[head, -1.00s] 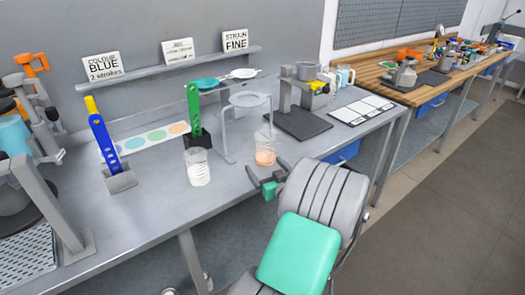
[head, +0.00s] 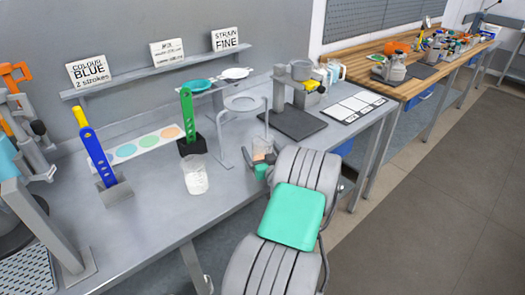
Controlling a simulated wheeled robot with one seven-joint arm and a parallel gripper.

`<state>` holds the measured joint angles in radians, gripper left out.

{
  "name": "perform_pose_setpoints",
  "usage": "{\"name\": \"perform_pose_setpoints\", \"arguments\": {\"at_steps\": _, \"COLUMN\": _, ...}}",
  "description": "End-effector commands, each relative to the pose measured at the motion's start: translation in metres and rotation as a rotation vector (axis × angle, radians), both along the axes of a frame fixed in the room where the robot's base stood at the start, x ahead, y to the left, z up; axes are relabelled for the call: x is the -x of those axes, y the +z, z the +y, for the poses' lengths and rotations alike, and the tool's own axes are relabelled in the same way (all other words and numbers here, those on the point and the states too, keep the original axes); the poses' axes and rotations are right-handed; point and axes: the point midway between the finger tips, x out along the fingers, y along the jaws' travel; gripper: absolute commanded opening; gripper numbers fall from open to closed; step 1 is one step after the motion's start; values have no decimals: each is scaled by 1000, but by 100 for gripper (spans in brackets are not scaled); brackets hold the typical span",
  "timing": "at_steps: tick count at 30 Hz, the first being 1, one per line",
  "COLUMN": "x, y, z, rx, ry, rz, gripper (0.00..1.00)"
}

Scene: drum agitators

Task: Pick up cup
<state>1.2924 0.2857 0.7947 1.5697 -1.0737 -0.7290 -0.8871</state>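A clear cup with orange contents (head: 263,147) stands on the grey bench, beside the ring stand (head: 243,104). My gripper (head: 260,159) is at the cup, with its fingers low around the near side. My arm hides part of the gripper and the cup's lower part. I cannot tell whether the fingers touch the cup or are closed on it. A second clear cup with whitish contents (head: 196,177) stands to the left on the bench, apart from my gripper.
A green strainer tool in a black holder (head: 192,146) and a blue one in a grey holder (head: 114,191) stand to the left. A dark-based stand (head: 297,123) is behind right. Signs (head: 167,53) line the shelf. Bare bench lies in front of the whitish cup.

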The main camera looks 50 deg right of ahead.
Motion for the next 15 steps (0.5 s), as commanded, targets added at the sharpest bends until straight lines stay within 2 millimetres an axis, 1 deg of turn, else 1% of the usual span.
{"name": "perform_pose_setpoints", "arguments": {"at_steps": 5, "x": 0, "y": -1, "z": 0, "rx": -1, "ry": 0, "rz": -1, "gripper": 91}}
{"name": "perform_pose_setpoints", "arguments": {"at_steps": 15, "x": 0, "y": -1, "z": 0, "rx": -1, "ry": 0, "rz": 0, "gripper": 64}}
